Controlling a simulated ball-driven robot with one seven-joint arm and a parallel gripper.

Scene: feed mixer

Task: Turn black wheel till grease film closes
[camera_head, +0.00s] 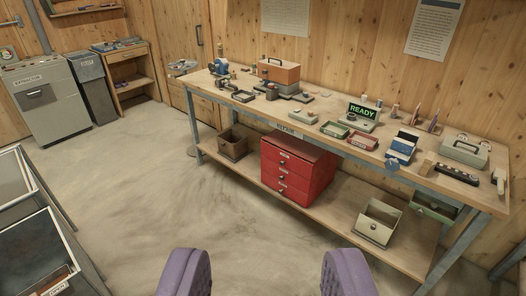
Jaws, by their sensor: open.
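My gripper (266,272) shows as two purple padded fingers at the bottom edge, wide apart with only floor between them. It is well short of the workbench (345,147) along the back wall and touches nothing. On the bench, a small dark round part (271,92) sits in front of an orange-brown box device (279,72); I cannot tell whether it is the black wheel. A blue device (221,68) with dark parts stands at the bench's left end. A grease film is too small to make out.
A green-lit READY sign (362,112) and several small trays and tools crowd the bench. A red drawer cabinet (295,166) and a beige bin (378,222) sit on its lower shelf. Framed glass-like panels (35,245) stand at left. The concrete floor between is clear.

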